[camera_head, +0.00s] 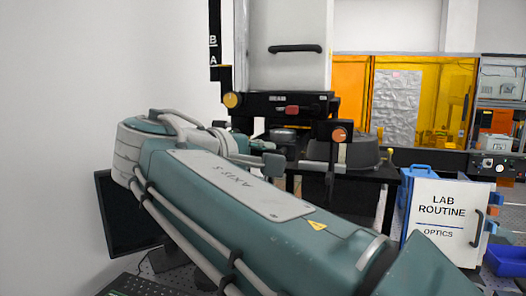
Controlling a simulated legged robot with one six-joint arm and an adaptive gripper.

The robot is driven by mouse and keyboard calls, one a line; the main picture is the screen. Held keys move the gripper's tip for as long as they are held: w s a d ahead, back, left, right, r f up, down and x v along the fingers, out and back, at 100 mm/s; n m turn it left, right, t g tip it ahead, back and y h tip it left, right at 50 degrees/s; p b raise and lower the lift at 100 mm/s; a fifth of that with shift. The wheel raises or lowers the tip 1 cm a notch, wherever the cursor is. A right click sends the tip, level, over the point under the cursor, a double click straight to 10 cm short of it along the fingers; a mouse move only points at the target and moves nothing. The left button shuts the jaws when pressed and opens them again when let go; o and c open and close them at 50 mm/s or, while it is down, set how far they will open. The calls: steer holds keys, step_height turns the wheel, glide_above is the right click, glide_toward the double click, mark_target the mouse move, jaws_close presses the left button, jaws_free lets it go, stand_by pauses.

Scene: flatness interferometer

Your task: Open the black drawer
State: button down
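A black front section (262,104) sits beneath a tall white housing with a black handle, in the middle of the head view. It looks like the black drawer, but I cannot be sure. It has a small pale label and a red part on its front. No gap or pulled-out part is visible there. My teal arm crosses the foreground and folds back toward the instrument. My gripper (277,149) appears small and dark just below the black section, partly hidden behind my arm. Its fingers are too small to tell open from shut, and I cannot tell whether it touches anything.
A yellow knob (232,100) and an orange knob (339,135) flank the instrument. A monitor (120,215) is at left, with a keyboard (135,287) below. A white lab sign (441,222) and blue bin (506,257) are at right.

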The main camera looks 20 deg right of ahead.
steer(key=shift+f, duration=0.25)
steer(key=c, duration=0.7)
jaws_free()
steer(key=shift+d+r, duration=0.1)
steer(key=v, duration=1.2)
